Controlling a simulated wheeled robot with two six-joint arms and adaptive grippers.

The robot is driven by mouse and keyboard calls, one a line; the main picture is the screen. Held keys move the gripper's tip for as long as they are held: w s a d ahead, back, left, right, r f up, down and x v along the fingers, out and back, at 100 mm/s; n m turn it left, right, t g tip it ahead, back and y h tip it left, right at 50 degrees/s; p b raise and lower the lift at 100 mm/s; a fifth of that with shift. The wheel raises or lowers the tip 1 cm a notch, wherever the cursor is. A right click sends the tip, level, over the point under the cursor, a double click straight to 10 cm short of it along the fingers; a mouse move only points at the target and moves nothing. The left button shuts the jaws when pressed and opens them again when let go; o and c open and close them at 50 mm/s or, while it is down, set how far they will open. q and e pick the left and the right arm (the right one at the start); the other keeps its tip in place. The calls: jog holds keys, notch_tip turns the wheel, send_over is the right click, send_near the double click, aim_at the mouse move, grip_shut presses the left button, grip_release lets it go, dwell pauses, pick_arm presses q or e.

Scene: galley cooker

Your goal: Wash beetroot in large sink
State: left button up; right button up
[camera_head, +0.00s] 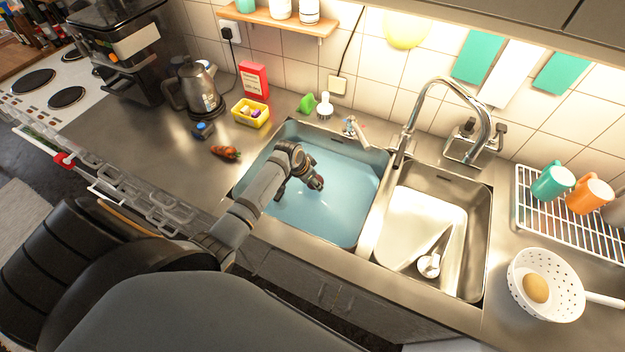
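The large sink (318,222) is the left basin and holds bluish water. My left arm reaches over its front left corner, and my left gripper (299,190) points down into this basin. Its two dark fingers look apart, with blue water showing between them. I see nothing clearly held there. I cannot make out a beetroot for certain. A reddish-brown vegetable (225,152) with a dark end lies on the counter left of the large sink, apart from the gripper. My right gripper is not in view.
A tall faucet (440,84) stands behind the basins. The smaller right basin (478,240) holds a light board and a brush. A white colander (520,290) with a round tan item and a rack with mugs stand right. A yellow tub (250,119) and kettle (200,92) stand left.

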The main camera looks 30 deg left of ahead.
pick_arm(q)
jog(key=shift+f+b, duration=2.65)
jog(key=shift+b, duration=0.1)
jog(key=shift+f+b, duration=0.55)
jog(key=shift+f, duration=0.45)
dwell(1.5)
notch_tip(320, 180, up, 8)
jog(key=p, duration=0.9)
jog(key=shift+r, duration=0.25)
jog(key=shift+f, duration=0.1)
jog(key=shift+d+f, duration=0.1)
dwell(0.7)
